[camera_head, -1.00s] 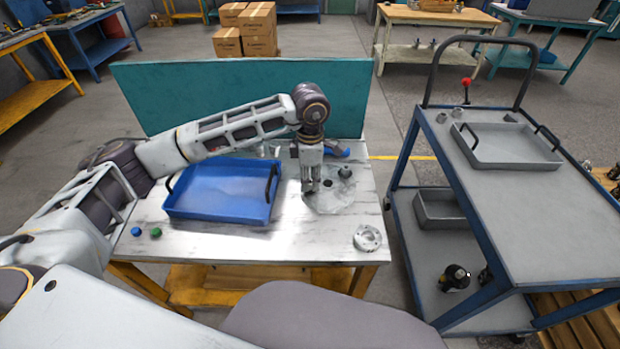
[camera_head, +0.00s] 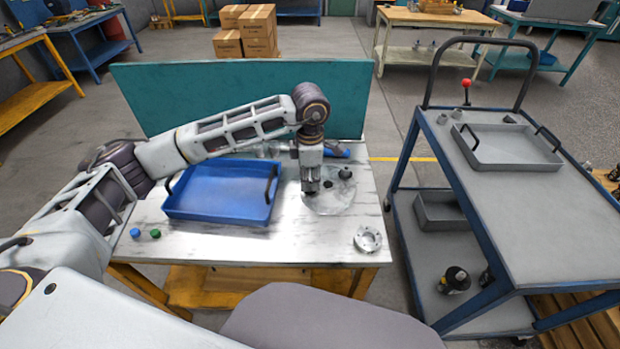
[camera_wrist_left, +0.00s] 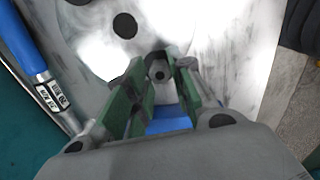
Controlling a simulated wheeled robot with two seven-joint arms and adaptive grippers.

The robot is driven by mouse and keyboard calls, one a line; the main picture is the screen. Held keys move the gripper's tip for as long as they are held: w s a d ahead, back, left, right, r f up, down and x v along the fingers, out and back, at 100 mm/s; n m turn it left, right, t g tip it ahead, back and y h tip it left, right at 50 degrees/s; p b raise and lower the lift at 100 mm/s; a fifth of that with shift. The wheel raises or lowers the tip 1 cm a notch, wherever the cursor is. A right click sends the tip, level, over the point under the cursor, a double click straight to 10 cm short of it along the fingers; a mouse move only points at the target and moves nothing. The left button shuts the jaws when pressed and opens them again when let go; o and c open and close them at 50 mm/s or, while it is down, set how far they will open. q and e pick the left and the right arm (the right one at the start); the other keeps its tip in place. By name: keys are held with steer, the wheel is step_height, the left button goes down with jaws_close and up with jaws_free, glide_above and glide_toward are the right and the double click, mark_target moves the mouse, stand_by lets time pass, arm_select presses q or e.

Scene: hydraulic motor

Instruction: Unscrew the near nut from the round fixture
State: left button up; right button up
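The round fixture (camera_head: 345,205) is a pale grey disc lying on the table, with a dark hole in it. One dark nut (camera_head: 345,173) stands on its far right part. My left gripper (camera_head: 310,191) points straight down at the left part of the fixture. In the left wrist view its green-padded fingers (camera_wrist_left: 160,75) stand on both sides of the near nut (camera_wrist_left: 158,69), a grey piece with a round hole, and appear to touch it. In the head view this nut is hidden by the gripper. My right gripper does not show.
A blue tray (camera_head: 217,217) stands left of the fixture. A flanged metal ring (camera_head: 367,239) lies at the table's front right. A teal panel (camera_head: 240,95) bounds the back. A trolley (camera_head: 570,235) stands to the right.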

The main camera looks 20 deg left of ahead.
arm_select(q)
jaws_close()
steer(key=shift+n, duration=2.9)
steer(key=shift+n, duration=2.3)
